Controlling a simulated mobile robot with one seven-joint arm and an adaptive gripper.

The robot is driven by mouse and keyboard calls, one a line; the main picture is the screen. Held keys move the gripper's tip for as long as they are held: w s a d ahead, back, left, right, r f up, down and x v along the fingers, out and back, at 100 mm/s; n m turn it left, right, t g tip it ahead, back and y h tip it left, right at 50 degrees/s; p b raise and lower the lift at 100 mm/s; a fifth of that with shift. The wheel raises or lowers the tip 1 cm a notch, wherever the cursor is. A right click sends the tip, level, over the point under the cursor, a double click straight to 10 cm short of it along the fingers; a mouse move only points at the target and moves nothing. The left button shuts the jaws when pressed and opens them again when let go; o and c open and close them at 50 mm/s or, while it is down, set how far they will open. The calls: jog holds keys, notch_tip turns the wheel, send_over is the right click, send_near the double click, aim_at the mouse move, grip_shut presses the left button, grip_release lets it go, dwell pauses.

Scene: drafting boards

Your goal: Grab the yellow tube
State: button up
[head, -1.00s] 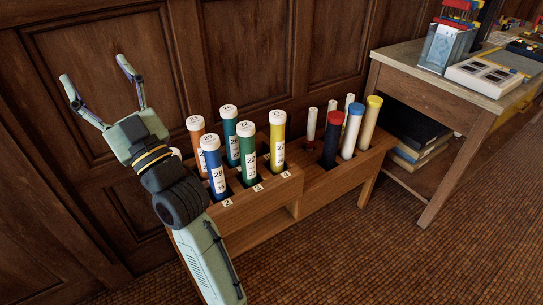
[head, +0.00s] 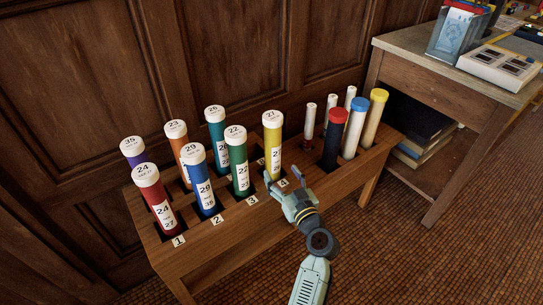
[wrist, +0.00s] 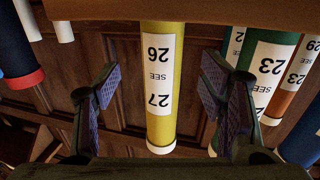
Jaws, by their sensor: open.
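The yellow tube (head: 272,140) has a white cap and a numbered white label. It stands upright in the wooden rack (head: 232,222), at the right end of the group of coloured tubes. My gripper (head: 284,179) is low in front of it, with its jaws spread. In the wrist view the picture is upside down and the yellow tube (wrist: 180,100) shows between the two separated fingers of my gripper (wrist: 158,85). Gaps show on both sides of the tube, and nothing is held. The tube's foot is hidden in the rack.
A green tube (head: 238,165) stands to its left, with several blue, teal, orange, purple and red tubes beyond. To the right are a red-capped tube (head: 333,140), a blue-capped one and a yellow-capped cream one (head: 374,118). Wood panelling stands behind; a side table (head: 425,75) is at right.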

aim_at(276, 166)
jog(key=p+x, duration=0.2)
jog(key=x, duration=0.4)
jog(key=shift+a+r, duration=0.15)
jog(key=shift+w+a+p, duration=0.15)
jog(key=shift+w+p, duration=0.15)
jog(key=shift+w, duration=0.05)
jog(key=c, duration=1.3)
jog(key=shift+c, duration=0.6)
